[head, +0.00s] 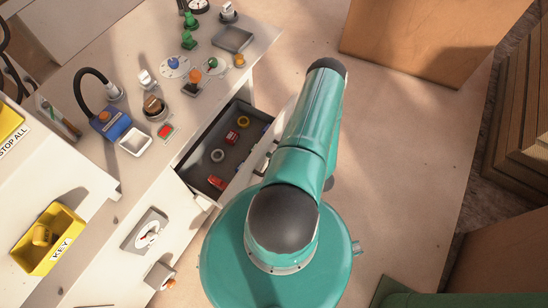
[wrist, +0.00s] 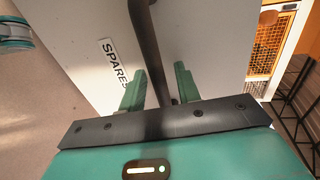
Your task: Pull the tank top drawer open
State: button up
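The drawer (head: 205,165) stands pulled out of the bench in the head view, its dark inside showing. It holds several small parts, among them a white ring (head: 217,155), a yellow ring (head: 243,122) and red pieces (head: 216,182). In the wrist view, a pale front panel (wrist: 85,50) bears a label reading SPARES (wrist: 113,62). A dark bar handle (wrist: 155,60) crosses it. My gripper (wrist: 160,78) has its two green fingers apart, one on each side of the handle, with gaps visible. In the head view my arm hides the gripper and part of the drawer front.
The bench top beside the drawer carries knobs, a red button (head: 165,131), a blue device (head: 110,124) and a grey tray (head: 233,39). A yellow KEY bin (head: 48,240) is at lower left. A wooden box (head: 420,40) stands upper right.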

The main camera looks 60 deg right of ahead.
jog(key=v, duration=1.3)
jog(key=shift+s, duration=0.35)
jog(key=w+d+r+n+g+y, duration=0.25)
jog(key=w+r+n+y, duration=0.35)
jog(key=w+r, duration=0.75)
jog(key=w+a+r+n+g+y, duration=0.2)
jog(key=w+a+r+g, duration=0.15)
jog(key=r, duration=0.25)
jog(key=w+a+r+n+g+y, duration=0.25)
jog(key=w+a+r, duration=0.2)
jog(key=r, duration=0.25)
jog(key=a+r+n+h, duration=0.3)
jog(key=a+r+h, duration=0.2)
jog(key=a+r, duration=0.6)
jog(key=a+r+n+g+h, duration=0.1)
jog(key=a+r+n+h, duration=0.3)
jog(key=a+r, duration=0.7)
notch_tip(320, 180, up, 5)
jog(key=shift+s+a+f+h, duration=0.1)
jog(key=shift+s+a+h, duration=0.2)
jog(key=shift+h, duration=0.75)
